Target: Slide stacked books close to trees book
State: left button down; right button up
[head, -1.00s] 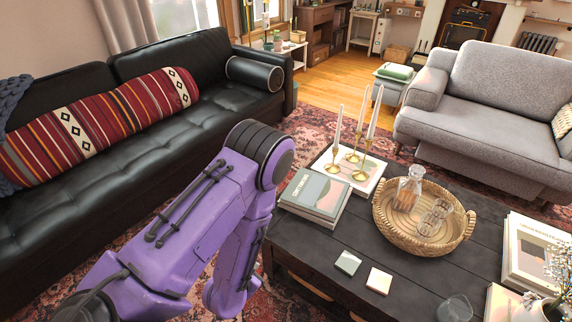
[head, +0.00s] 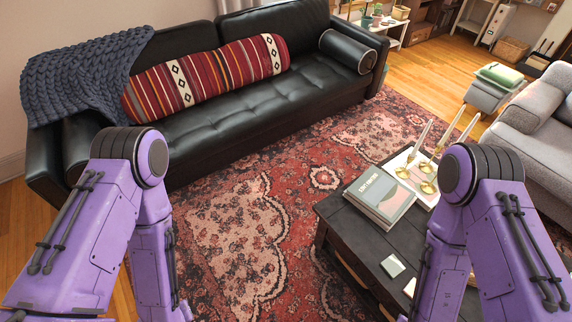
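I cannot read the titles well enough to tell which is the trees book. My purple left arm stands at the left and my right arm stands in front of the table, hiding much of its top. Both grippers are outside the picture.
A black leather sofa (head: 240,110) with a striped bolster (head: 205,75) and a blue knit throw (head: 85,72) is at the back. A grey armchair (head: 530,125) is at the right. The patterned rug (head: 235,215) between sofa and table is clear.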

aim_at(381, 198)
jog(key=u, duration=0.7)
jog(key=i, duration=3.15)
jog(key=z, duration=3.55)
jog(key=i, duration=0.5)
jog(key=z, duration=0.05)
